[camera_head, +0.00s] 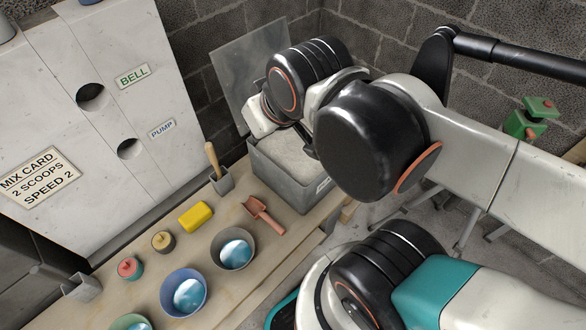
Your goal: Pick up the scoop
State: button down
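The scoop (263,214) is salmon-red and lies on the wooden bench, in front of a grey bin. Nothing holds it. My arm reaches in from the right, over the bin. My gripper (309,146) is mostly hidden behind my arm links; a small dark part shows above the bin, up and to the right of the scoop and apart from it. I cannot see whether the fingers are open or shut.
The grey bin (292,190) holds pale powder, its lid (243,68) raised. Near the scoop are a yellow block (195,216), a grey bowl (218,237), a blue bowl (167,283) and a small holder (222,184) with a wooden handle. A panel wall stands behind the bench.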

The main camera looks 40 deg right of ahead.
aim_at(255, 208)
jog(key=k+j+z, duration=0.15)
jog(key=k, duration=0.35)
jog(key=k+j+z, duration=0.1)
jog(key=k, duration=0.4)
